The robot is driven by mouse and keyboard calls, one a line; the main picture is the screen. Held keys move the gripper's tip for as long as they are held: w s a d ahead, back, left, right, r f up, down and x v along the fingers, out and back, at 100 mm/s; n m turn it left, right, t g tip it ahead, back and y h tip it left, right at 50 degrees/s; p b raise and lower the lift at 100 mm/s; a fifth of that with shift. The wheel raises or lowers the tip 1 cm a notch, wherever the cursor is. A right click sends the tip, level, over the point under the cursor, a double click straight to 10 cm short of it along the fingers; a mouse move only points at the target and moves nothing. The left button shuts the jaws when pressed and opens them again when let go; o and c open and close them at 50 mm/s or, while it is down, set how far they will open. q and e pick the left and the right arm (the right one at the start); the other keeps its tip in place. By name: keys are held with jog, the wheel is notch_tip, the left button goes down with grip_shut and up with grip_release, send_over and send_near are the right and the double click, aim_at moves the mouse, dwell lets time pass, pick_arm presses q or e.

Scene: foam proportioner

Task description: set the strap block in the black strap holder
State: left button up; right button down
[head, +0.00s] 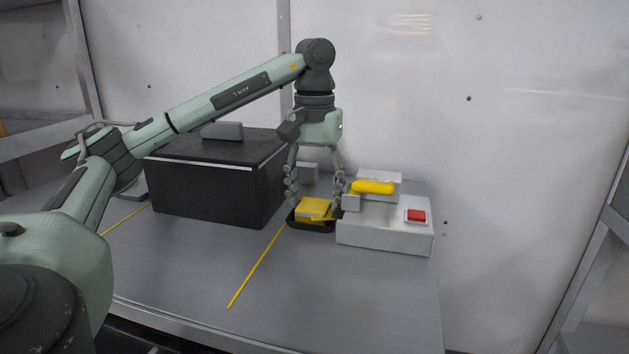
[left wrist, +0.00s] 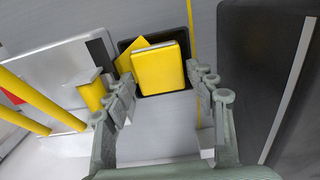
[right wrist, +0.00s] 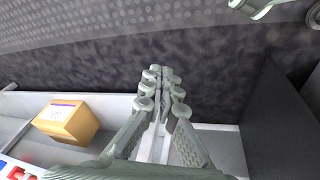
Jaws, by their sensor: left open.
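The yellow strap block (head: 312,207) sits within the outline of the shallow black strap holder (head: 311,229) on the grey table. In the left wrist view the block (left wrist: 159,69) covers the middle of the holder (left wrist: 180,93), and a flat yellow piece (left wrist: 128,57) sticks out beside it. Whether the block lies fully flat is hard to tell. My left gripper (head: 314,201) points down over the block with its fingers open on either side, apart from it in the left wrist view. My right gripper (right wrist: 161,72) shows only in its own wrist view, fingers together, nothing visible between them.
A large black case (head: 217,190) stands left of the holder. A white box (head: 385,228) with a red button (head: 416,216) and a yellow handle (head: 372,187) stands close on the right. Table in front is clear. A cardboard box (right wrist: 68,120) shows in the right wrist view.

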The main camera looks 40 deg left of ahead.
aim_at(315, 203)
pick_arm(q)
jog(key=shift+r, duration=0.5)
notch_tip(315, 203, up, 4)
jog(key=shift+f+p, duration=0.2)
jog(key=shift+p, duration=0.7)
notch_tip(315, 203, up, 3)
jog(key=shift+f+p, duration=0.15)
jog(key=shift+p, duration=0.25)
jog(key=shift+r, duration=2.65)
pick_arm(e)
jog(key=s+d+f, duration=0.1)
jog(key=s+f, duration=0.2)
jog(key=f, duration=0.5)
jog(key=shift+s+g, duration=0.4)
pick_arm(q)
jog(key=shift+d+f, duration=0.1)
pick_arm(e)
jog(key=shift+s+d, duration=0.1)
